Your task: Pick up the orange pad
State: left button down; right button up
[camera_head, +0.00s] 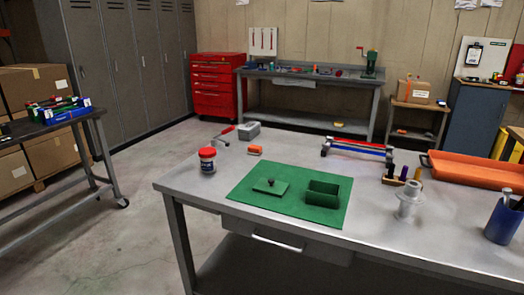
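Neither of my grippers shows in the head view.
A green mat (244,190) carries a green lid and a green box. A grey box (249,129), a red-handled tool (224,133) and an orange tray (470,168) are also on the bench.

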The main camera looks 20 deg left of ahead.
aim_at(257, 150)
jog(key=j+u, duration=0.15)
jog(key=u, duration=1.8)
jog(key=i+u, duration=0.3)
jog(key=i, duration=0.25)
jog(key=i+l+u, duration=0.1)
jog(key=i+u, duration=0.15)
jog(key=i, duration=0.25)
jog(key=i+u, duration=0.3)
jog(key=i, duration=0.85)
jog(key=i+z, duration=0.35)
jog(key=i, duration=0.15)
jog(key=i+z, duration=0.35)
jog(key=i, duration=0.15)
jog(key=i+z, duration=0.8)
jog(key=z, duration=0.15)
jog(key=i+z, duration=0.85)
jog(key=i+j, duration=0.05)
jog(key=i, duration=0.05)
